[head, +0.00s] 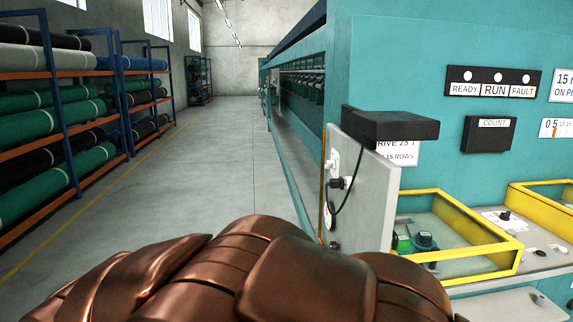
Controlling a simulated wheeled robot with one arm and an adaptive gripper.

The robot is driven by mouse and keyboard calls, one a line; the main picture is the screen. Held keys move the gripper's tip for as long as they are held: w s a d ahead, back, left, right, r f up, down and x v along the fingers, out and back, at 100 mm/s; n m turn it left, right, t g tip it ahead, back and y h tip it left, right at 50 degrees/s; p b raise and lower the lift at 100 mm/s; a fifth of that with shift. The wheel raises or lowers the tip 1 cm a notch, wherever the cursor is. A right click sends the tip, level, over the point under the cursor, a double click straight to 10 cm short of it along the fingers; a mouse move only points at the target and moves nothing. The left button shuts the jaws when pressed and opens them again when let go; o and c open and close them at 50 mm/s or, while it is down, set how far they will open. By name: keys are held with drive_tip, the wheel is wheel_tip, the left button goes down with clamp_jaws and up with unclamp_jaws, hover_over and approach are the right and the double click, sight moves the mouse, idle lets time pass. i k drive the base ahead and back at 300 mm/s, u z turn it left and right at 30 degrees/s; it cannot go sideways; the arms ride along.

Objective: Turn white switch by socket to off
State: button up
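A grey panel (371,195) stands edge-on at the near end of the teal machine. On its left-facing side is a white fitting (334,161). Just below it a black plug (338,183) with a black cable sits in what looks like a socket. Lower down is another round white fitting (329,214). The steep angle hides which fitting is the white switch and its position. My copper-coloured arm covers the bottom of the view, just below the panel. My gripper is not in view.
A black box (390,127) juts out at the panel's top. Yellow-framed trays (468,270) with controls lie right of the panel. The teal machine (440,60) fills the right. Racks of rolled netting (60,100) line the left. The grey aisle floor (225,150) between is clear.

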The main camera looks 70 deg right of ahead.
sight(329, 164)
drive_tip(key=z, duration=0.4)
drive_tip(key=i, duration=0.9)
drive_tip(key=z, duration=0.7)
